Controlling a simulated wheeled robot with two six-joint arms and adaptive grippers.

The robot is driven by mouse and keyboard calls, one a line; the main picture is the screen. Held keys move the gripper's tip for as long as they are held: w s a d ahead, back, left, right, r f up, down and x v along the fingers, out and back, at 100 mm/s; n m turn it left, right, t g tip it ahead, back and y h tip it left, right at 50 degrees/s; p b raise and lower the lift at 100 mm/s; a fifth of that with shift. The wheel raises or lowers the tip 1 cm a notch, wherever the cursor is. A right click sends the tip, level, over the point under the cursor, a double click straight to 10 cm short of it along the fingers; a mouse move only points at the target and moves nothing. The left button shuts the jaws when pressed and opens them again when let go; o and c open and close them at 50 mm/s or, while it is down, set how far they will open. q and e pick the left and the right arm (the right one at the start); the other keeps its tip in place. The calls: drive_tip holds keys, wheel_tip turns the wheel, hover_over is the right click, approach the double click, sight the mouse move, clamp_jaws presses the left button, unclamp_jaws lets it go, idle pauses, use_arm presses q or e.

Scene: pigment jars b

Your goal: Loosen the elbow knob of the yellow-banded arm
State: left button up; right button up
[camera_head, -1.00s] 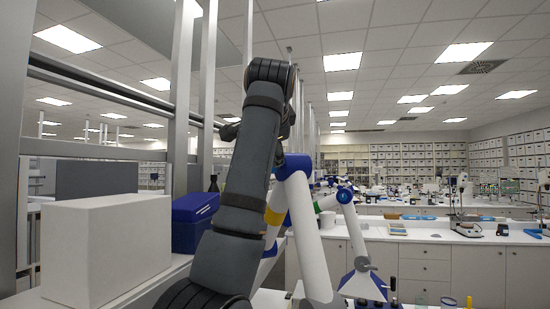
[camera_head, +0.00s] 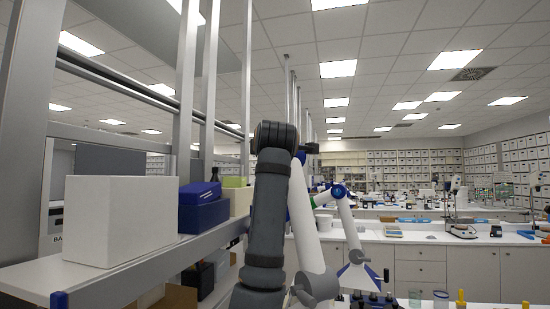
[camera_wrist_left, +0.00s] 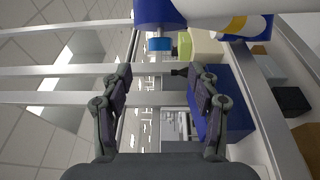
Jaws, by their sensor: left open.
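The yellow-banded arm shows in the left wrist view as a white link with a yellow band (camera_wrist_left: 236,24) and a dark blue elbow joint (camera_wrist_left: 158,12). Its light blue elbow knob (camera_wrist_left: 159,44) hangs below that joint. My left gripper (camera_wrist_left: 157,76) is open and empty, its fingers spread either side of the knob's line in the picture; the knob appears beyond the fingertips, apart from them. In the head view my dark grey left arm stands upright and hides the band; the white link (camera_head: 308,235) shows beside it. My right gripper is not in view.
A second white arm with a green band (camera_head: 313,201) and a blue joint (camera_head: 339,191) stands behind. A white box (camera_head: 120,217) and a blue box (camera_head: 203,209) sit on the left shelf. Metal posts (camera_head: 188,90) rise behind it. Several small bottles stand at the lower right.

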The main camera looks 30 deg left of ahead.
use_arm(q)
drive_tip(key=p+x, duration=0.7)
drive_tip(key=x, duration=0.3)
drive_tip(key=shift+a+r, duration=0.1)
drive_tip(key=shift+a, duration=0.05)
drive_tip(key=shift+w+a, duration=0.1)
drive_tip(key=shift+w, duration=0.15)
